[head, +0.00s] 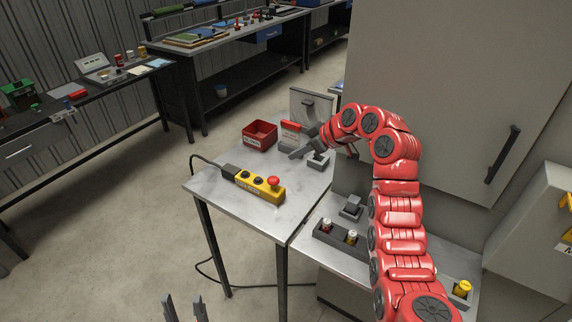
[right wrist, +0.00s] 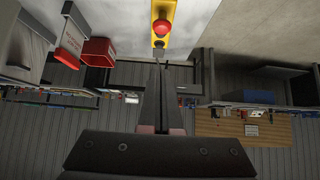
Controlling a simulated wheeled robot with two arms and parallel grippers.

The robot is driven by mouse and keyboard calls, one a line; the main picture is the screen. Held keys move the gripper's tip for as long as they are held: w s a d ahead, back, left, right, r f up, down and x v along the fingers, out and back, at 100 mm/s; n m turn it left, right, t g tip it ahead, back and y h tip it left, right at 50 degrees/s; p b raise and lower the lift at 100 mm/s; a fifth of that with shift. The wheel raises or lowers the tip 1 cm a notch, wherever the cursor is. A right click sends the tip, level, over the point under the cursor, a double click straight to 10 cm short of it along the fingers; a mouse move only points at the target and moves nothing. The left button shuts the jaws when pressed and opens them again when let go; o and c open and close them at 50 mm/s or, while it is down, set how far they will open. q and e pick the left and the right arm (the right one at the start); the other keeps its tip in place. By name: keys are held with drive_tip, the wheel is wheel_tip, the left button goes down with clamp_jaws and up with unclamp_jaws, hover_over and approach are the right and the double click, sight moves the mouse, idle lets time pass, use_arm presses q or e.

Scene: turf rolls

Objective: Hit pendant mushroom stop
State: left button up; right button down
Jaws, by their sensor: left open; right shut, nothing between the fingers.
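The yellow pendant (head: 258,188) lies on the near metal table, with a black cable at its left end. Its red mushroom stop (head: 273,181) stands up near its right end. In the right wrist view the mushroom stop (right wrist: 161,27) is at the top, above the fingertips in the picture. My right gripper (head: 293,154) is shut and empty, behind and slightly right of the mushroom stop, apart from it. It also shows in the right wrist view (right wrist: 160,68). My left gripper (head: 184,299) is open at the bottom edge, in front of the table, with only its fingertips visible.
A grey tray (head: 340,238) with small cylinders sits at the right, near my right arm. A large grey cabinet (head: 440,85) rises behind that arm.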

drive_tip(key=p, duration=0.3)
hover_over(277, 180)
wheel_tip(277, 180, down, 6)
drive_tip(key=f+p, duration=0.1)
drive_tip(key=f, duration=0.1)
drive_tip(key=f+p, duration=0.1)
drive_tip(key=f, duration=0.1)
drive_tip(key=shift+s+d+f, duration=0.1)
drive_tip(key=shift+s+d, duration=0.05)
drive_tip(key=shift+d, duration=0.05)
drive_tip(key=shift+f, duration=0.25)
wheel_tip(277, 180, down, 2)
drive_tip(key=b, duration=0.4)
drive_tip(key=shift+s+f, duration=0.1)
drive_tip(key=shift+f, duration=0.05)
drive_tip(key=shift+r, duration=0.2)
